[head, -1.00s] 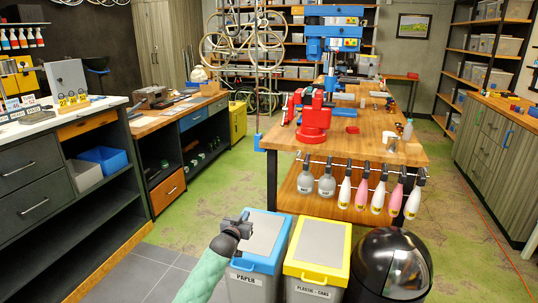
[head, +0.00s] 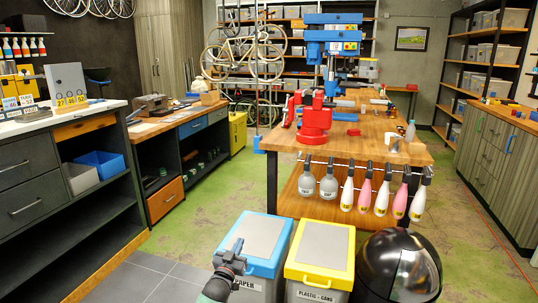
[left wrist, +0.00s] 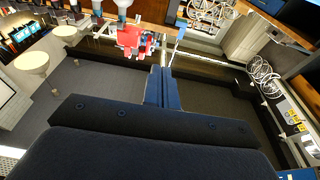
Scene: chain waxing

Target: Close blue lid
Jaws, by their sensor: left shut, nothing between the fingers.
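The paper bin's blue lid (head: 264,237), with a grey panel in a blue frame, lies flat on its grey bin (head: 250,286) at the bottom centre of the head view. The lid looks shut. My left gripper (head: 238,245) is shut and empty, in front of the lid's left front corner in this view. It hides part of the "PAPER" label and the rim; I cannot tell whether it touches them. The left wrist view shows the narrow shut fingers (left wrist: 158,86) against a dark area. My right gripper is in neither view.
A yellow-lidded bin (head: 321,248) labelled "PLASTIC - CANS" stands close on the right, then a black domed bin (head: 398,264). The workbench (head: 370,148) with hanging bottles is behind. A dark cabinet (head: 70,200) stands left. Green floor (head: 200,205) is clear between.

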